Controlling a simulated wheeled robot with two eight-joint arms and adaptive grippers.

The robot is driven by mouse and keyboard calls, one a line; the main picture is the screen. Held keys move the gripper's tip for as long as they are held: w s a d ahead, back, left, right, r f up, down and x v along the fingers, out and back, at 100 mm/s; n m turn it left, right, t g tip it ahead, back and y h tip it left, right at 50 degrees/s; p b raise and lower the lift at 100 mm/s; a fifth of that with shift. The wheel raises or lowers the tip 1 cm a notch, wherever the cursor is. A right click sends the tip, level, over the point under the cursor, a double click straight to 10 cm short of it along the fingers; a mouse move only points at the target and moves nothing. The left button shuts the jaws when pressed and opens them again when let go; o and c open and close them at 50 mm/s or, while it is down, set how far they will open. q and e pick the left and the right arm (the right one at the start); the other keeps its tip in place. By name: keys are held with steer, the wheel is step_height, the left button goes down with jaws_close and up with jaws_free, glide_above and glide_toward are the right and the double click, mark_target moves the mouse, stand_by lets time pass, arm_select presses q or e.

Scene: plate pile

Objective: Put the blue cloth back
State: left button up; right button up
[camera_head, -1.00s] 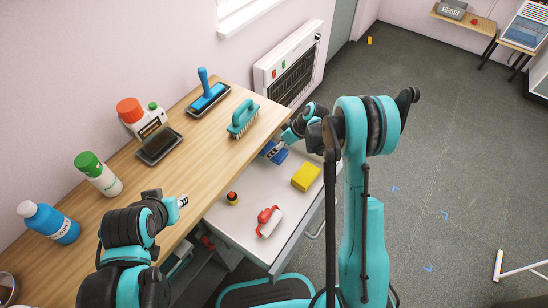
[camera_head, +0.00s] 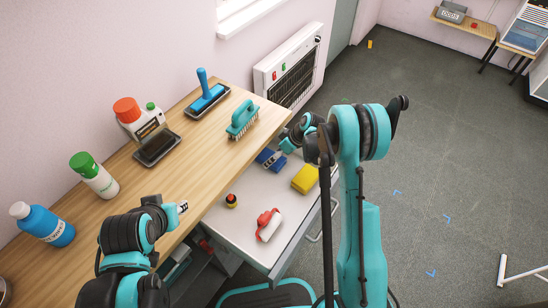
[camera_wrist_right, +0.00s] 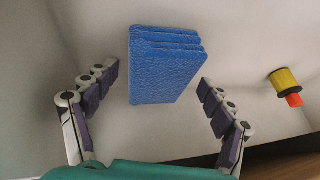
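The folded blue cloth (camera_head: 264,157) lies in the open drawer (camera_head: 240,215), near its far end. In the right wrist view the cloth (camera_wrist_right: 165,65) shows as a thick blue stack between the spread fingers of my right gripper (camera_wrist_right: 160,95). The fingers stand apart from it, with a gap on both sides. In the head view my right gripper (camera_head: 275,158) is at the cloth, partly covering it. My left gripper (camera_head: 183,207) is over the wooden worktop's front edge, away from the cloth; its fingers are too small to judge.
On the worktop (camera_head: 205,155) stand a teal brush (camera_head: 242,120), a black tray (camera_head: 158,148) and several bottles. The drawer's middle is clear.

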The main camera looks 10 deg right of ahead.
arm_select(q)
steer(key=shift+r, duration=0.15)
arm_select(e)
steer(key=shift+r, duration=0.2)
steer(key=s+d+r+m+h+p, duration=0.1)
steer(key=s+d+r+p, duration=0.15)
steer(key=r, duration=0.65)
steer(key=s+d+r+m+p, duration=0.1)
steer(key=s+d+r, duration=0.15)
steer(key=r, duration=0.55)
arm_select(q)
step_height(320, 180, up, 4)
steer(key=shift+f, duration=0.2)
arm_select(e)
steer(key=s+r+m+t+h, duration=0.2)
steer(key=s+r, duration=0.3)
steer(key=s, duration=0.6)
steer(key=s+r+m+t+h, duration=0.2)
steer(key=s+r, duration=0.4)
steer(key=s, duration=0.5)
steer(key=shift+s+m+t+h, duration=0.4)
steer(key=shift+m+t, duration=0.1)
steer(key=shift+m, duration=0.7)
